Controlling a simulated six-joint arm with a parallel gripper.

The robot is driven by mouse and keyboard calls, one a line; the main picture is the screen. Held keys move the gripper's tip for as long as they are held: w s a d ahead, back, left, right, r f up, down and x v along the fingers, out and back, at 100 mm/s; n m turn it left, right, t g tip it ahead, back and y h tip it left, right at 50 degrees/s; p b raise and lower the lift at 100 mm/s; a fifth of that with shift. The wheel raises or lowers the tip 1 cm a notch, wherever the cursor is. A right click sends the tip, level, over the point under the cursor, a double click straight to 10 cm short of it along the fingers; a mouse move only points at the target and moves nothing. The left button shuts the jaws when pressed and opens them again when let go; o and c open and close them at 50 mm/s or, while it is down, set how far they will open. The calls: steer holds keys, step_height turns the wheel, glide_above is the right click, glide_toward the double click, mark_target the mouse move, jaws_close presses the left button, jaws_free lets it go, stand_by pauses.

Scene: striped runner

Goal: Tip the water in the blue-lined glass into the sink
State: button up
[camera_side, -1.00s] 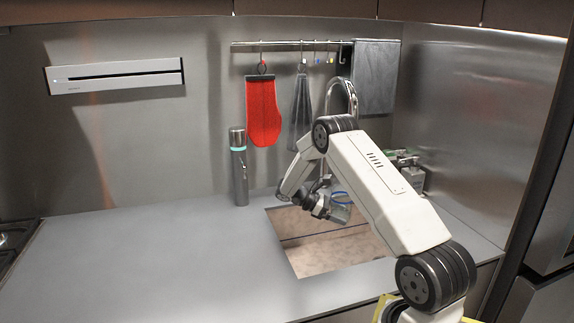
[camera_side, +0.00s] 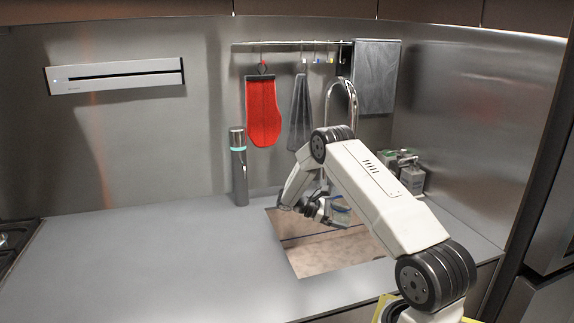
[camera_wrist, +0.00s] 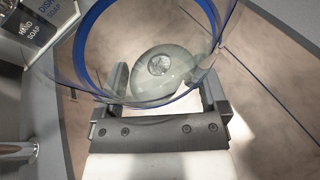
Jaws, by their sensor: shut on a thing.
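The blue-lined glass (camera_side: 342,212) is clear, with a blue band near its rim. It is tilted over the sink (camera_side: 325,258) opening in the side view. My gripper (camera_side: 325,210) is shut on the glass's side. In the wrist view the glass (camera_wrist: 85,52) fills the upper middle, between the fingers of my gripper (camera_wrist: 165,95). A pale oval shows inside it; I cannot tell whether that is water or the glass's base. The brown sink floor (camera_wrist: 262,110) lies beyond the glass. No falling stream is clear in either view.
A curved tap (camera_side: 352,95) rises behind the sink. Soap dispensers (camera_side: 411,178) stand to its right; a labelled one (camera_wrist: 28,28) shows in the wrist view. A grey bottle (camera_side: 239,170) stands left of the sink. The left counter (camera_side: 140,255) is clear.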

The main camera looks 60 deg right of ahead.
steer(key=shift+d+r+m+g+h, duration=0.2)
steer(key=shift+d+m+g+h, duration=0.2)
steer(key=shift+d+m+h, duration=0.55)
steer(key=m, duration=0.1)
steer(key=d+m+g+h, duration=0.1)
steer(key=m, duration=0.2)
steer(key=shift+d+r+g, duration=0.1)
steer(key=shift+d+g, duration=0.15)
steer(key=shift+g, duration=0.15)
steer(key=shift+m+g+h, duration=0.35)
steer(key=shift+m+g, duration=0.85)
steer(key=shift+m, duration=1.25)
steer(key=shift+d, duration=0.1)
steer(key=shift+r+n+t, duration=0.3)
steer(key=shift+n+t, duration=0.3)
steer(key=shift+n, duration=0.8)
steer(key=shift+r+n+t, duration=0.15)
steer(key=shift+n+t, duration=0.25)
steer(key=shift+n, duration=0.1)
